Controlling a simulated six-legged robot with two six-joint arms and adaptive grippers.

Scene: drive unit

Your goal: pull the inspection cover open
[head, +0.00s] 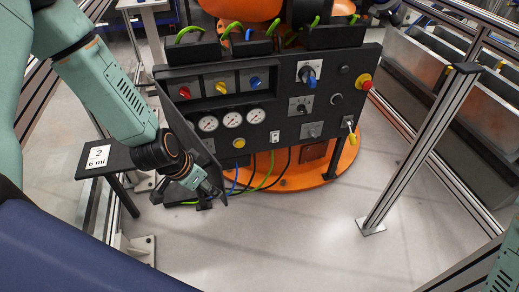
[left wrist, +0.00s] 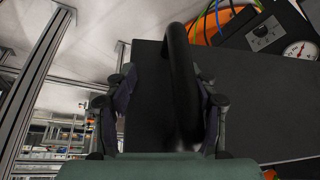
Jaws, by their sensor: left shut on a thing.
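The inspection cover (head: 193,132) is a dark flat plate at the left part of the black panel (head: 330,100). It stands out from the panel at an angle, seen nearly edge-on in the head view. In the left wrist view the cover (left wrist: 250,105) fills the middle and right, with a curved black bar handle (left wrist: 182,85) on it. My left gripper (head: 212,190) is at the cover's lower outer end. In the left wrist view my left gripper (left wrist: 166,95) has its fingers on either side of the handle, shut on it. My right gripper is not in view.
The panel carries gauges (head: 231,119), coloured knobs (head: 220,87), switches and a red button (head: 365,82). Cables (head: 262,172) hang below it. A metal frame post (head: 420,150) stands at right. A small labelled shelf (head: 100,157) is near my left wrist. The floor in front is clear.

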